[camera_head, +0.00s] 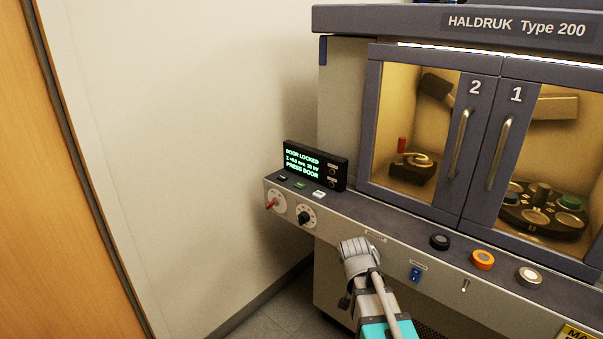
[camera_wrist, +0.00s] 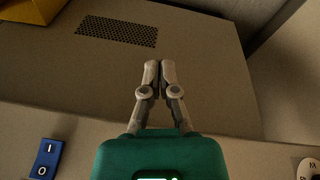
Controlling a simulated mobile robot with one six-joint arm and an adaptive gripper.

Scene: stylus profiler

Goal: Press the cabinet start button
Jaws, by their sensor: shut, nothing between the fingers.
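The cabinet (camera_head: 341,120), marked HALDRUK Type 200, has a ledge with several buttons: a black one (camera_head: 440,242), an orange one (camera_head: 483,260) and a white one (camera_head: 530,277). Small dark (camera_head: 282,178), green (camera_head: 299,185) and white (camera_head: 319,195) keys lie before the display (camera_head: 316,165), which reads DOOR LOCKED and PRESS DOOR. I cannot tell by label which is the start button. My gripper (camera_head: 357,246) is in front of the ledge, left of the black button. In the wrist view its fingers (camera_wrist: 160,66) are shut and empty, pointing at the cabinet front; contact is unclear.
A blue rocker switch (camera_head: 416,273) is right of my gripper and shows in the wrist view (camera_wrist: 46,159). A red-handled knob (camera_head: 275,201) and a black dial (camera_head: 305,216) are to the left. Doors 2 (camera_head: 466,140) and 1 (camera_head: 501,150) are closed. A wall stands at left.

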